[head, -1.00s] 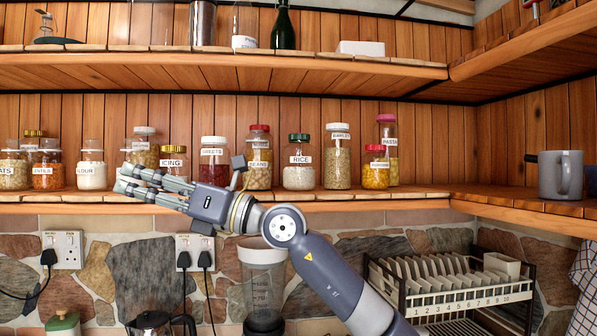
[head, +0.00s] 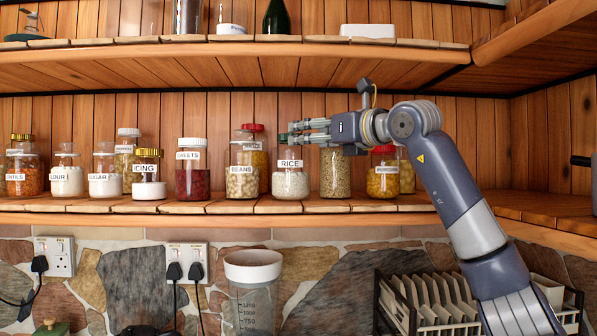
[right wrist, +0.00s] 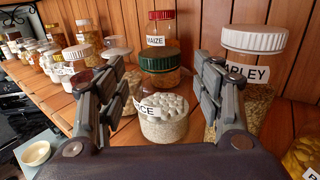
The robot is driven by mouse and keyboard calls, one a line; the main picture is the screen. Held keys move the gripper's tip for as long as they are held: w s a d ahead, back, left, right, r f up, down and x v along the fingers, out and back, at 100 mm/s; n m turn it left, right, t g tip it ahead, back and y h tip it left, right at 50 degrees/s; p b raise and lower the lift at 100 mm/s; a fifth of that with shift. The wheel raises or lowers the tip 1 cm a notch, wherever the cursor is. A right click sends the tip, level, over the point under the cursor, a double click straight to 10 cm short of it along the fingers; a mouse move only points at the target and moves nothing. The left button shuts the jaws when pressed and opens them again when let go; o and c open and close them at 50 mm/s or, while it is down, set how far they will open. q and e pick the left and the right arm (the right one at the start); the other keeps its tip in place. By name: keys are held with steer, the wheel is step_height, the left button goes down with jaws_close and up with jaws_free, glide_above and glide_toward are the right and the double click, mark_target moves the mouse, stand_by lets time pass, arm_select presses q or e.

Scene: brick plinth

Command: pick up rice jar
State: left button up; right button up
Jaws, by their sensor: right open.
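The rice jar (head: 290,185) is a clear jar of white grains with a RICE label, upright on the lower wooden shelf. In the head view my right gripper (head: 287,134) reaches in from the right at the height of its lid and partly hides its top. In the right wrist view my right gripper (right wrist: 155,85) is open, its two fingers apart. The rice jar (right wrist: 165,125) shows between and beyond them, with a green lid; I cannot tell whether they touch it. My left gripper is not in view.
The beans jar (head: 242,184) stands close on the left, the barley jar (head: 335,178) close on the right, partly behind my arm. A red-lidded maize jar (right wrist: 162,30) is behind. The upper shelf (head: 230,68) runs overhead. A dish rack (head: 430,305) is below right.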

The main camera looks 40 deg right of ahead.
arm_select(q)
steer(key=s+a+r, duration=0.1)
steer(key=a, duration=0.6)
arm_select(e)
steer(key=w+p, duration=0.2)
steer(key=w, duration=0.1)
steer(key=w+p, duration=0.1)
steer(key=w, duration=0.1)
steer(key=shift+w+r, duration=0.25)
steer(key=shift+w+a+p, duration=0.25)
steer(key=shift+w+p, duration=0.25)
steer(key=shift+w, duration=0.45)
steer(key=shift+w+a+f, duration=0.1)
steer(key=shift+w+f, duration=0.05)
steer(key=shift+w, duration=0.15)
steer(key=shift+f, duration=0.1)
steer(key=shift+s, duration=0.1)
steer(key=shift+c, duration=1.2)
steer(key=c, duration=0.4)
jaws_close()
steer(key=shift+s, duration=0.1)
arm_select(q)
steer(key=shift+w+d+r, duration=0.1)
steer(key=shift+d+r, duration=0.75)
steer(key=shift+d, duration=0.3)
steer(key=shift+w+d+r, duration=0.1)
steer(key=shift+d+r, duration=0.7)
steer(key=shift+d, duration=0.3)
